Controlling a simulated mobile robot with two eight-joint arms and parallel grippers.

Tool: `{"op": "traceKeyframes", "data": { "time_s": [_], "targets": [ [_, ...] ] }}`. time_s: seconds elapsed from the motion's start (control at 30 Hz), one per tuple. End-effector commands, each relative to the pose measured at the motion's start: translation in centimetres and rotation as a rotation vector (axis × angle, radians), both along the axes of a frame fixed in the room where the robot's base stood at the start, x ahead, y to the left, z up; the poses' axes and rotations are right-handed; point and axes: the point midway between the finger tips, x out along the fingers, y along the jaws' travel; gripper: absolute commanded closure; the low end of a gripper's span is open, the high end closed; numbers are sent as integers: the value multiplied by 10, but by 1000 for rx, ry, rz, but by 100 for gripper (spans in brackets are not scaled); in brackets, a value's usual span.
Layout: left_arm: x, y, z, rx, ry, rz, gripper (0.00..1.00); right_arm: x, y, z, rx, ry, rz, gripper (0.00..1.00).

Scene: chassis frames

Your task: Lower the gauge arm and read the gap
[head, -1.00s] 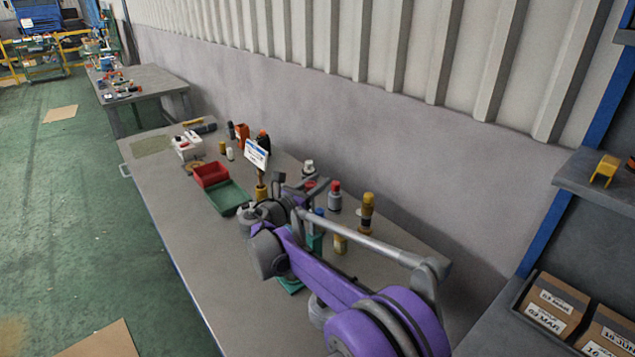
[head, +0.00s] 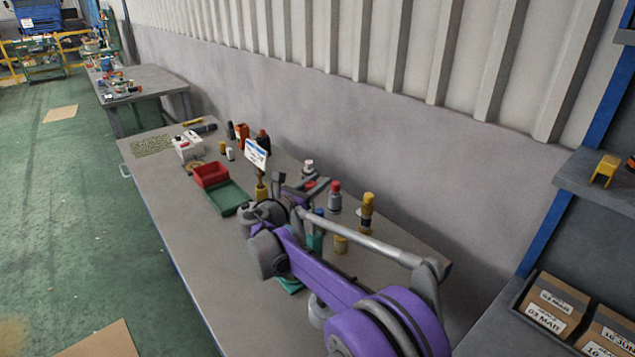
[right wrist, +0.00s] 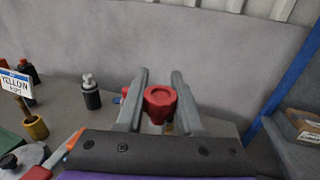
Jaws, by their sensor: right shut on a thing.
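My right gripper (head: 307,187) is above the bench, with its purple arm coming in from the lower right. In the right wrist view its two fingers (right wrist: 160,92) stand on either side of a red knob-like piece (right wrist: 160,104) and are shut on it. What the red piece joins to is hidden below the fingers. A teal stand-like part (head: 315,241) with a blue top shows behind my arm, partly covered. I cannot tell whether the red piece belongs to it, and no gauge reading or gap can be made out. My left gripper is in neither view.
On the bench (head: 180,230), a grey red-capped bottle (head: 335,197) and a yellow-capped bottle (head: 367,210) stand right of the gripper. A sign on a yellow base (head: 261,191), a red bin (head: 210,174) and a green tray (head: 228,197) are left. The wall (head: 420,160) lies behind.

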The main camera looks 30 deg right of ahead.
Motion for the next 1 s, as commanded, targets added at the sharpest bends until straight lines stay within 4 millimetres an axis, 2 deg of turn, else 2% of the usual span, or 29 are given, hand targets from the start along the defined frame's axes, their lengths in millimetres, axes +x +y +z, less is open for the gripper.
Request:
{"op": "traceKeyframes", "data": {
  "time_s": [0.27, 0.47, 1.0],
  "targets": [
    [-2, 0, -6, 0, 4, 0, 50, 0, 5, -1, -27, -1, 0, 100],
    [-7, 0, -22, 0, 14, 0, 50, -2, 20, -3, -120, -8, 2, 100],
    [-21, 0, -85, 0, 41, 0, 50, -8, 97, -19, -564, -50, 5, 100]
  ]
}}
